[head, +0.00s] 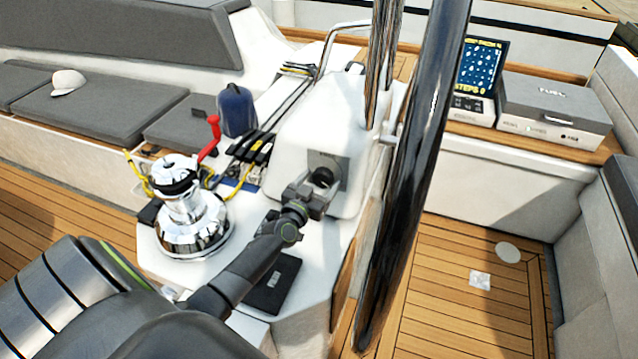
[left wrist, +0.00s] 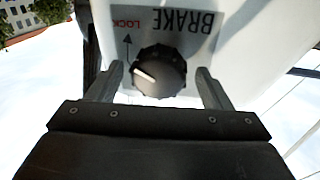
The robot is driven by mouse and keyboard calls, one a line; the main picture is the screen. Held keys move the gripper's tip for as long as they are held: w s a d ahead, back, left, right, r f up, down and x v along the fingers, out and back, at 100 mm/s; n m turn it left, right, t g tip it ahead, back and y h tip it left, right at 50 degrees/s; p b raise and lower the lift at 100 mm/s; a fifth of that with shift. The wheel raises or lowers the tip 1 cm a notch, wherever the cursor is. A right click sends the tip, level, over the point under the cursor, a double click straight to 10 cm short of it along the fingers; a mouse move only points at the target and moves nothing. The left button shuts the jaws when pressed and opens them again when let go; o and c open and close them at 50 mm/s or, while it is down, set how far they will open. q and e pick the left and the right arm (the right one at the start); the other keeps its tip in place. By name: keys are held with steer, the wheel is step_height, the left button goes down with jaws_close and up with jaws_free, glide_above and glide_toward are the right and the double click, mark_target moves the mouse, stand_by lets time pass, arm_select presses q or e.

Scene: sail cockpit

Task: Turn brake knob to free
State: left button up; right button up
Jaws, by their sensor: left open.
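The brake knob (left wrist: 159,72) is a round black ribbed knob with a white pointer line, on a grey plate marked BRAKE and LOCK (left wrist: 178,20). In the left wrist view its pointer line is on the knob's left side, tilted. The knob also shows in the head view (head: 323,177) on the white pedestal. My left gripper (left wrist: 160,88) is open, with one finger on each side of the knob. I cannot tell whether the fingers touch it. It also shows in the head view (head: 316,187) close in front of the plate. My right gripper is not in view.
A chrome winch (head: 190,215) with a yellow rope stands left of my left arm. A large dark steering wheel rim (head: 418,170) rises right of the pedestal (head: 300,125). A black pad (head: 273,284) lies below my forearm. Teak floor (head: 455,300) is open at right.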

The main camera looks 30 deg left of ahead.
arm_select(q)
steer(key=c, duration=1)
steer(key=shift+o, duration=0.2)
